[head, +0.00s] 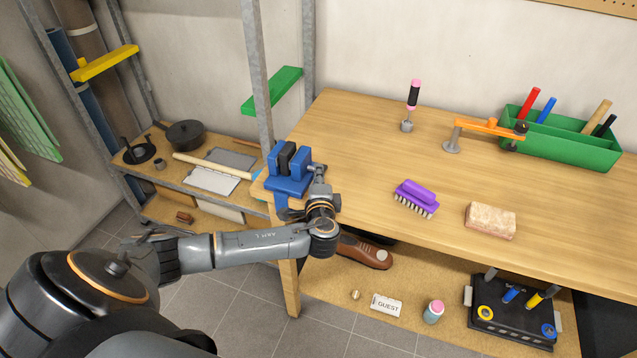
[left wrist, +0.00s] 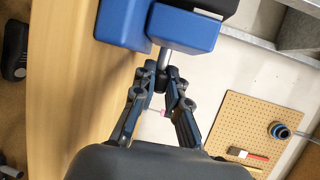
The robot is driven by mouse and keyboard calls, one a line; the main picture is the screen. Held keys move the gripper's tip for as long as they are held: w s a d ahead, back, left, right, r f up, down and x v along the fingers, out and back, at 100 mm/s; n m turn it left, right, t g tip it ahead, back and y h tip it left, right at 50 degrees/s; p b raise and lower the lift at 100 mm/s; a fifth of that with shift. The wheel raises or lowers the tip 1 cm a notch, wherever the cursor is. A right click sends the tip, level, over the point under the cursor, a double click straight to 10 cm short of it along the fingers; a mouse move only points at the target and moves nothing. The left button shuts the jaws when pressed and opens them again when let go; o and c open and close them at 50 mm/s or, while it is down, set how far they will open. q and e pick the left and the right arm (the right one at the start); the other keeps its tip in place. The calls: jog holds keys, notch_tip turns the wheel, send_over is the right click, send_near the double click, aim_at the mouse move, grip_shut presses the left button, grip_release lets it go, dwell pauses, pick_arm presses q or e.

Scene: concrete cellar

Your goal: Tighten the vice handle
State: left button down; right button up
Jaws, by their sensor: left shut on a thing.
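The blue vice (head: 288,187) stands at the left front corner of the workbench, with a dark block (head: 287,158) between its jaws. The vice also shows at the top of the left wrist view (left wrist: 184,28), with a grey metal spindle (left wrist: 165,58) coming out of it. My left gripper (head: 318,174) is at the handle side of the vice. In the left wrist view its fingers (left wrist: 160,84) close around the handle at the spindle's end. The fingers hide most of the handle. My right gripper is not in view.
On the workbench (head: 370,140) are a screwdriver (head: 412,105), an orange clamp (head: 487,127), a green bin (head: 565,143), a purple brush (head: 417,197) and a sponge-like block (head: 490,220). A grey shelf post (head: 257,75) rises close behind the vice.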

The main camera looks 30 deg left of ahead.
pick_arm(q)
jog(key=shift+f, duration=0.15)
dwell(0.4)
jog(key=c, duration=1.4)
grip_release()
jog(key=shift+o, duration=0.2)
jog(key=v, duration=1.2)
jog(key=shift+s+f, duration=0.1)
jog(key=shift+f, duration=0.1)
